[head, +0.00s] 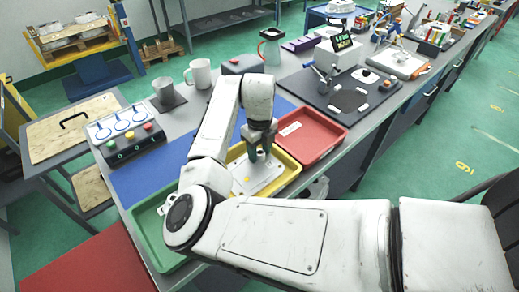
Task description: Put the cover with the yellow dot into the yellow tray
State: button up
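A pale metal cover (266,178) lies flat in the yellow tray (292,166), in the middle of the bench. A small yellow dot shows near the cover's left side. My gripper (259,157) points down right over the cover, its dark fingertips close to the cover's far part. Whether the fingers touch or hold the cover, I cannot tell from this angle. My arm hides the left part of the yellow tray.
A red tray (323,146) sits to the right and a green tray (148,222) to the left, partly behind my arm. A blue mat (150,180) lies bare at the left. A control box (124,135), mugs (200,74) and a black fixture plate (349,100) stand around.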

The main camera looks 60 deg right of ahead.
jog(key=shift+o, duration=0.8)
jog(key=shift+r, duration=0.1)
notch_tip(320, 180, up, 12)
jog(key=b, duration=0.1)
dwell(0.4)
